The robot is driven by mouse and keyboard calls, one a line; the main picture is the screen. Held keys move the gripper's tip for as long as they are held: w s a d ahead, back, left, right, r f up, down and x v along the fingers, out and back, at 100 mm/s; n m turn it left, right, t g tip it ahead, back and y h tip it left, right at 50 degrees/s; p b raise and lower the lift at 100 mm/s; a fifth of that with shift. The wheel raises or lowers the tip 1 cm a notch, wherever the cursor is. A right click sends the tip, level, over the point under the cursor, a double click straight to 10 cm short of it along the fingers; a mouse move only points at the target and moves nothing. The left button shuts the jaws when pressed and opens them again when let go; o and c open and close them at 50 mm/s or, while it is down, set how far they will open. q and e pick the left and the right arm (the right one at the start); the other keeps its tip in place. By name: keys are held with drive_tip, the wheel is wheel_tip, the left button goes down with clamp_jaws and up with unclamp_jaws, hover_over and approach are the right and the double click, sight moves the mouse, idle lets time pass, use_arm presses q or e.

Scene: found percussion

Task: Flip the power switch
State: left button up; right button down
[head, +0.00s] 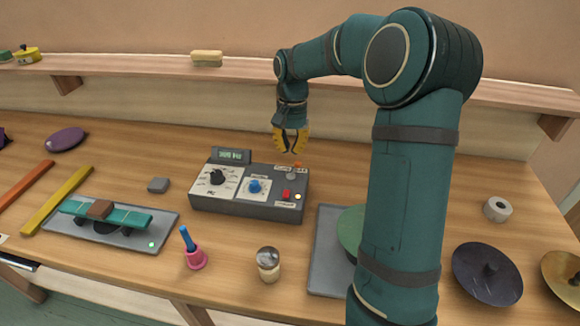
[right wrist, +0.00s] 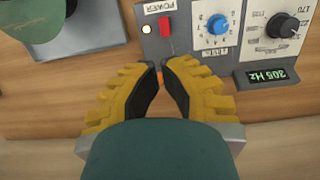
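The grey control box (head: 245,205) stands on the wooden table. Its red power switch (head: 286,194) is at the front right, beside a lit lamp (head: 298,197). The wrist view shows the red switch (right wrist: 165,27) with the word POWER and the lit lamp (right wrist: 147,29). My right gripper (head: 293,154) has yellow fingers pointing down above the box's back right corner, apart from the red switch. In the wrist view the fingertips (right wrist: 161,63) nearly meet, with nothing clearly held. A small orange part (right wrist: 160,78) shows between the fingers. My left gripper is out of view.
A glass-topped shaker (head: 268,262) and a pink cup (head: 195,258) stand in front.

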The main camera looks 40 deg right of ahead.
sight(289, 193)
drive_tip(key=f, duration=0.4)
drive_tip(key=s+a+f+b, duration=0.1)
drive_tip(key=f, duration=0.3)
drive_tip(key=f+b, duration=0.1)
drive_tip(key=f, duration=0.4)
drive_tip(key=shift+s+a, duration=0.15)
drive_tip(key=shift+a, duration=0.15)
